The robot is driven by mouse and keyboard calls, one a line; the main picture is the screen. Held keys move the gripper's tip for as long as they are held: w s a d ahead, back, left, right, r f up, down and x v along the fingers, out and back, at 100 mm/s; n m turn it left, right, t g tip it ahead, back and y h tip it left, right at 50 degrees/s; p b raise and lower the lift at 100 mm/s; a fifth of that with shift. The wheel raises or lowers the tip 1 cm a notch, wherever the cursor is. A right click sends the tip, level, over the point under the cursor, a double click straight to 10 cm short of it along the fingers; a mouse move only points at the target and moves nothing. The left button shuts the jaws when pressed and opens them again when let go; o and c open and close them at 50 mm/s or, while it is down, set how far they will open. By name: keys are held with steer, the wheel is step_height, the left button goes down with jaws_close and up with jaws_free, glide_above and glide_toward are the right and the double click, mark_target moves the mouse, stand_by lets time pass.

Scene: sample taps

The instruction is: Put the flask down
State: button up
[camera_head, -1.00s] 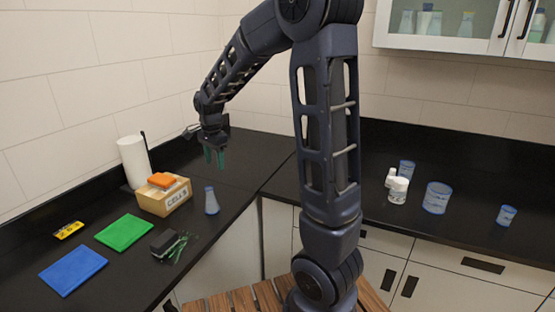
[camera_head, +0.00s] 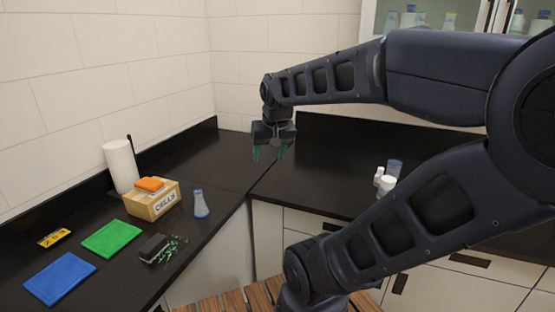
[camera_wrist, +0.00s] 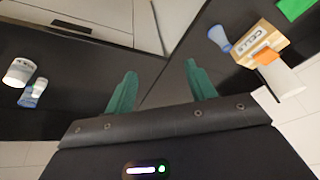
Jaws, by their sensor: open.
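The flask (camera_head: 201,204) is a small pale blue conical flask. It stands upright on the black counter, right of the wooden box, near the counter's front edge. It also shows in the wrist view (camera_wrist: 219,38), at the upper right beside the box. My gripper (camera_head: 269,153) is up in the air over the inner corner of the counters, right of the flask and apart from it. Its green fingers (camera_wrist: 160,92) are spread with nothing between them.
The wooden CELLS box (camera_head: 152,202), with an orange item on top, stands left of the flask. White bottles (camera_head: 386,184) stand on the right counter.

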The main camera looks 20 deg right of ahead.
steer(key=shift+s+d+f+n+t, duration=0.1)
steer(key=shift+s+d+n, duration=0.15)
steer(key=shift+s, duration=0.3)
steer(key=shift+s+d+f+n+t, duration=0.15)
steer(key=shift+s+n, duration=0.15)
steer(key=shift+s, duration=0.25)
steer(key=shift+s+d+r+n+t, duration=0.1)
steer(key=shift+s+d+n, duration=0.15)
steer(key=shift+s, duration=0.3)
